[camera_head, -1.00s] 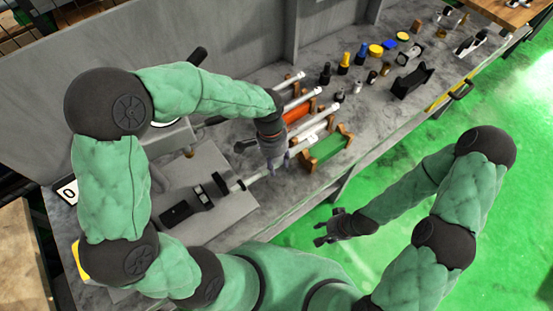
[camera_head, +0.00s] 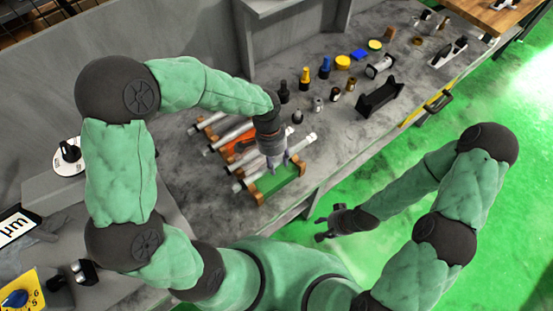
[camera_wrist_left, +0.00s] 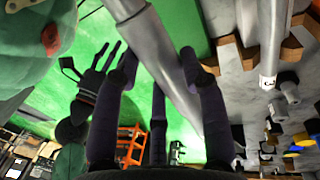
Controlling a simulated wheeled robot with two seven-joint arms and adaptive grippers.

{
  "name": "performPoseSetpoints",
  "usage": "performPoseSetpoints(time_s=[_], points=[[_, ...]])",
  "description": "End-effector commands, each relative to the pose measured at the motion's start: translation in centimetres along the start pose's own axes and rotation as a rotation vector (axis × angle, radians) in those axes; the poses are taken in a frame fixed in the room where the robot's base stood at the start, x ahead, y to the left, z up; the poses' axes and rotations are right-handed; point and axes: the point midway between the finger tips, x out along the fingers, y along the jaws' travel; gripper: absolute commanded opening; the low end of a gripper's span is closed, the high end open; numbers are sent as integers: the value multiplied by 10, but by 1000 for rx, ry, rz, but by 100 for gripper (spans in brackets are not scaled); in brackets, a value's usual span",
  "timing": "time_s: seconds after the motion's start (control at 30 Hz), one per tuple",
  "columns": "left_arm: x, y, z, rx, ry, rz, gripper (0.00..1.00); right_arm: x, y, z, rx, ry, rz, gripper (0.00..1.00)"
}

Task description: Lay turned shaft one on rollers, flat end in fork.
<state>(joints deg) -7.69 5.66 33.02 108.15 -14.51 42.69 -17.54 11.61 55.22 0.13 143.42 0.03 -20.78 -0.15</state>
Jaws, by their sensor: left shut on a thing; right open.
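My left gripper (camera_head: 276,163) is shut on a grey turned shaft (camera_head: 302,143), which lies slanted over the green rack (camera_head: 277,181). In the left wrist view the shaft (camera_wrist_left: 160,55) runs between my left fingers (camera_wrist_left: 160,90). I cannot tell whether it touches the rack's wooden blocks. My right gripper (camera_head: 328,222) is open and empty over the green floor, apart from the bench. The rollers and fork cannot be made out; my left arm covers part of the grinder side.
Bottles, a black holder (camera_head: 380,98) and small parts stand further right on the bench. Grinder controls (camera_head: 18,295) are at lower left. The floor at right is clear.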

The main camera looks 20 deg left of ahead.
Motion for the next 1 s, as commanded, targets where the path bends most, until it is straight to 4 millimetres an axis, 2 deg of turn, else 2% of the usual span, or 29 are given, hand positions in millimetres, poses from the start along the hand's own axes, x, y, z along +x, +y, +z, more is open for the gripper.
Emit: performPoseSetpoints(time_s=[0.53,1.0], points=[[-3,-1,-1,-2,4,-3,0,-3,-1,0,0,-1,0,49],[18,-5,-1,-2,5,-3,0,11,4,0,0,0,0,49]])
